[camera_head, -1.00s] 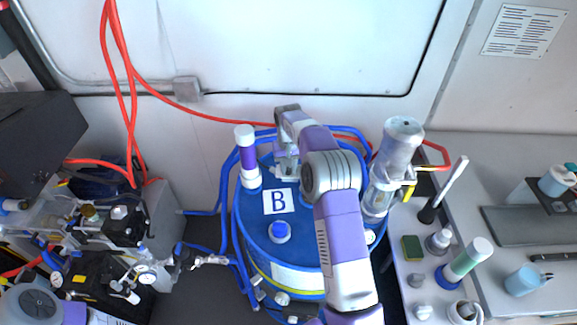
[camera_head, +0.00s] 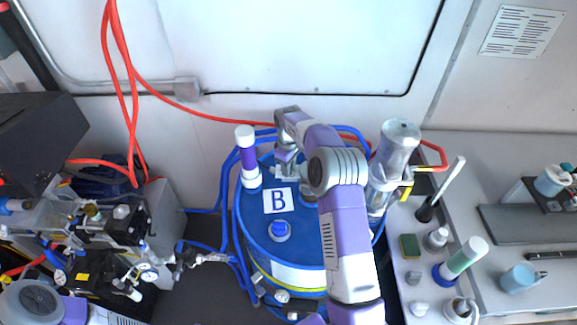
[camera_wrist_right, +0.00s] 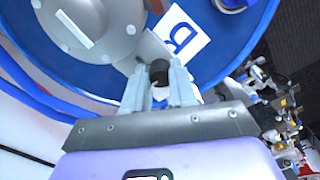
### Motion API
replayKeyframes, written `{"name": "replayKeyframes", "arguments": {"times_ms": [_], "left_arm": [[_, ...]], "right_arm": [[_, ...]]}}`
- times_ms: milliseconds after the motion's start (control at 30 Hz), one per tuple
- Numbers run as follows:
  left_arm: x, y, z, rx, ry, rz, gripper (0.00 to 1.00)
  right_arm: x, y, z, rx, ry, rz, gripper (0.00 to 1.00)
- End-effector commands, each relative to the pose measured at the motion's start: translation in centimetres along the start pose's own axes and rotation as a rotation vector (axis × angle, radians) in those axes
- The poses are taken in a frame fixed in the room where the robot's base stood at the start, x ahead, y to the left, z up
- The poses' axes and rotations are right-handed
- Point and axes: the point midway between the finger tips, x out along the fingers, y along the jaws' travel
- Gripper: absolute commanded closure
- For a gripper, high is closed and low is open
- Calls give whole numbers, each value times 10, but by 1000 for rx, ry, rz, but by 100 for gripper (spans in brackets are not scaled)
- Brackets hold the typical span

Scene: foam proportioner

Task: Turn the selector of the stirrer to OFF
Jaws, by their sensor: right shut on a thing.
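The blue drum (camera_head: 255,222) with a white B label (camera_head: 280,201) stands in the middle of the head view. My right gripper (camera_head: 288,168) reaches down over the back of its lid. In the right wrist view the fingers of my right gripper (camera_wrist_right: 159,88) are closed around a small dark knob (camera_wrist_right: 158,70), apparently the selector. A rounded grey-white body (camera_wrist_right: 90,40) with a white strip, likely the stirrer, is beside the knob. The fingers hide part of the knob, and I cannot read its setting. My left gripper is not in view.
A white-and-purple cylinder (camera_head: 247,158) stands on the lid left of my gripper. A clear-and-grey cylinder (camera_head: 397,150) stands at the drum's right side. Blue hoses (camera_head: 226,190) run along the drum's left. A bench (camera_head: 515,225) with small items is at the right.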

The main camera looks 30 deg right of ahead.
Motion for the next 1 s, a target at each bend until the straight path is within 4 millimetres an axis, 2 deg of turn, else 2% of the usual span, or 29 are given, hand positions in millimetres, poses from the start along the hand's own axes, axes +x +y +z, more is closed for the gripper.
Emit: {"name": "replayKeyframes", "arguments": {"times_ms": [300,767,800,933,1000], "left_arm": [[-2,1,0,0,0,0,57],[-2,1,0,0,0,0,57],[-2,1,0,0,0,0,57],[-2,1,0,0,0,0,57],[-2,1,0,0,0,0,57]], "right_arm": [[-1,1,-1,-92,4,2,100],[-1,1,-1,-104,5,3,100],[-1,1,-1,-103,5,3,71],[-1,1,-1,-103,4,2,51],[-1,1,-1,-103,3,2,48]]}}
